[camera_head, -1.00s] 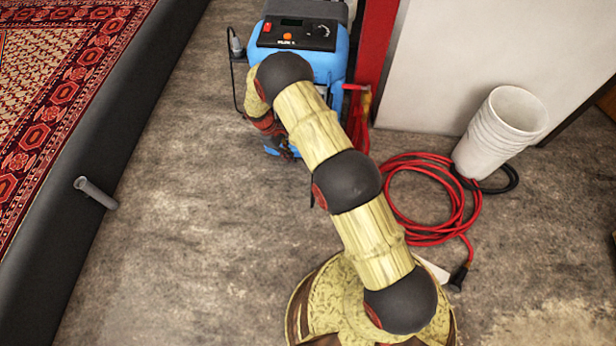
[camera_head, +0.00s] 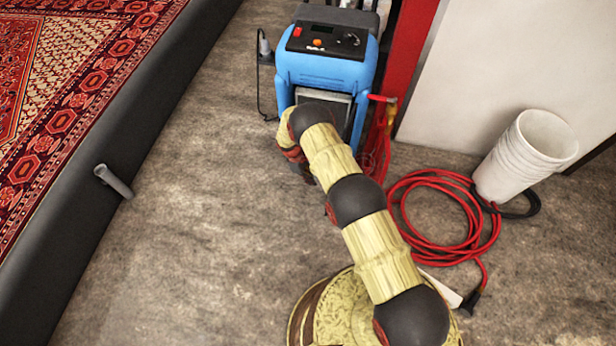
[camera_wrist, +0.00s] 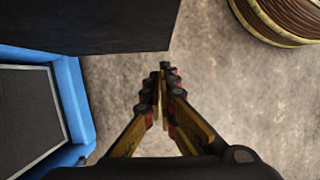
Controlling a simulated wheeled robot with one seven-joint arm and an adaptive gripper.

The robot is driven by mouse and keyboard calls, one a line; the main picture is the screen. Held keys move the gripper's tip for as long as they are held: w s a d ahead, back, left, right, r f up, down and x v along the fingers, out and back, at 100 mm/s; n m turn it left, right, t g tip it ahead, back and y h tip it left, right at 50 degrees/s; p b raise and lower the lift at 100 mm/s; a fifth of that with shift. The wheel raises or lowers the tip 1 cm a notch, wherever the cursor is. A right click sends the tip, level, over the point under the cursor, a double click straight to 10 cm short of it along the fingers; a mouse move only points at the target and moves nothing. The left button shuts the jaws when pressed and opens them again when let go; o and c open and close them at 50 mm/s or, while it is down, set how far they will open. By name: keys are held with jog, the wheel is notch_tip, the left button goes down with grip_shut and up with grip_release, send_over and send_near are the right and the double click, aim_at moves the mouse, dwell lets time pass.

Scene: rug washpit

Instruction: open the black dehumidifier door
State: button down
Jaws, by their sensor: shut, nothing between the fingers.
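The blue dehumidifier (camera_head: 326,66) stands at the top centre of the head view, with a dark control panel on top. A framed grey section shows on its front (camera_head: 340,97), partly hidden by my arm. In the wrist view, its blue frame (camera_wrist: 70,100) is at the left around a dark inset surface. A black flat panel (camera_wrist: 100,25), which looks like the door, juts across the top left beside that frame. My gripper (camera_wrist: 164,72) is shut and empty, its tips just below and near the panel's right end; I cannot tell if they touch. In the head view my arm mostly hides the gripper.
A coiled red hose or cable (camera_head: 430,240) lies on the floor to the right, beside a stack of white buckets (camera_head: 525,155). A black-edged pit wall (camera_head: 90,150) with a patterned rug runs along the left.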

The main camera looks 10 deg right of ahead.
jog(key=d, duration=0.1)
jog(key=s+d+f+b, duration=0.1)
jog(key=d, duration=0.1)
jog(key=s+d+f, duration=0.1)
jog(key=shift+s+d+f+b, duration=0.15)
jog(key=shift+s+f+b, duration=0.05)
jog(key=shift+s+b, duration=0.1)
jog(key=shift+d, duration=0.1)
jog(key=s+d+n+t+p, duration=0.1)
jog(key=s+d+n+p, duration=0.1)
jog(key=d, duration=0.4)
jog(key=shift+s+d+n+p, duration=0.25)
jog(key=shift+s+n+p, duration=0.2)
jog(key=shift+s, duration=0.65)
